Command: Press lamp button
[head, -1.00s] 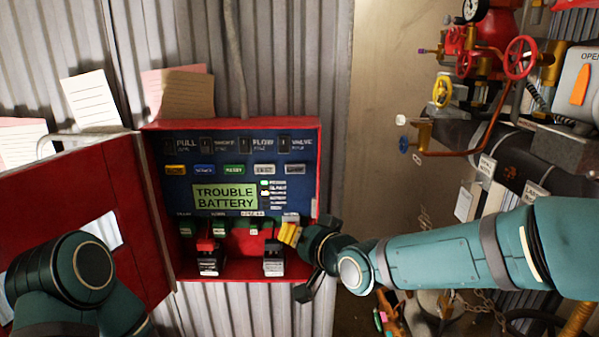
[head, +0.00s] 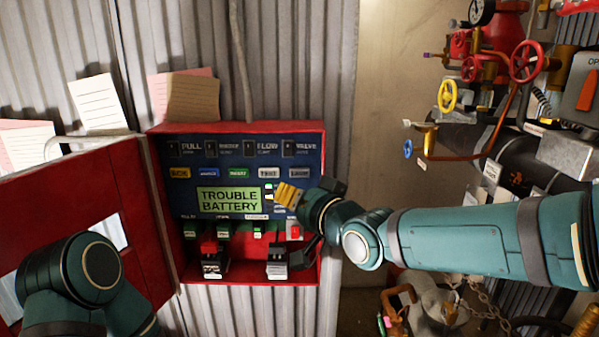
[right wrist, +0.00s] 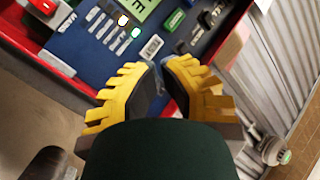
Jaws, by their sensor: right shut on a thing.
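The lamp button (head: 300,173) appears to be the grey rightmost button in the row above the green "TROUBLE BATTERY" screen (head: 229,200); its lettering is hard to read. My right gripper (head: 287,195) is just below and left of it, in front of the panel. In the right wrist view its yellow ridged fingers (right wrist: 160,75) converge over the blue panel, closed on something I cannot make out. A pale button (right wrist: 151,47), likely the test button, shows beyond the tips; the lamp button seems hidden by a finger there. My left gripper is out of view.
The red box (head: 235,127) has its door (head: 80,215) open to the left. Two batteries (head: 277,260) (head: 212,262) stand in its bottom. Papers (head: 97,103) are above left. Pipes and valve wheels (head: 526,61) are at the right.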

